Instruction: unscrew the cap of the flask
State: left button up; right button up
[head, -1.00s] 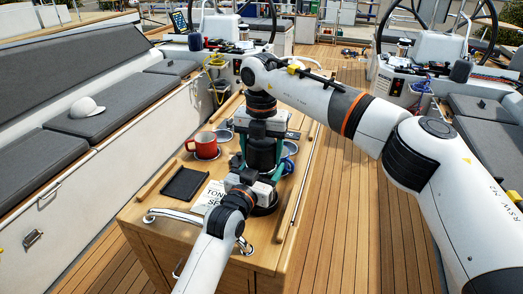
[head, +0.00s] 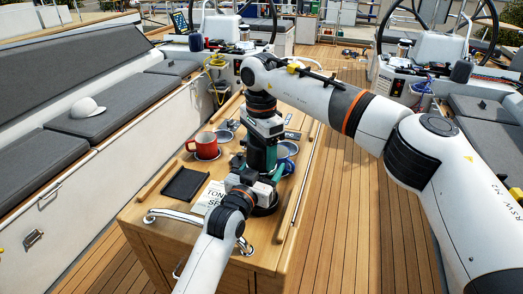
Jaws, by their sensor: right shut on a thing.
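The dark flask (head: 271,159) stands upright on the cockpit table, largely hidden behind my two grippers. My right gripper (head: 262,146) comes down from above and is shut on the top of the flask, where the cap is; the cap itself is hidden. A teal finger shows at the near side of the flask. My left gripper (head: 255,177) reaches in from the front, low at the flask's body. Its fingertips are partly hidden, so I cannot tell whether they press on the flask.
The wooden table (head: 150,200) carries a red mug (head: 206,146), a black tray (head: 185,184), a printed sheet (head: 209,196) and a blue mug (head: 288,149) close right of the flask. A metal rail (head: 185,214) runs along the near edge. The deck (head: 345,220) at right is clear.

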jog(key=n, duration=0.7)
jog(key=shift+d, duration=0.1)
jog(key=n, duration=0.8)
jog(key=shift+w+r, duration=0.1)
jog(key=shift+r, duration=0.15)
jog(key=shift+r, duration=0.9)
jog(key=shift+r, duration=0.1)
jog(key=shift+r, duration=1.95)
pick_arm(q)
jog(key=o, duration=2)
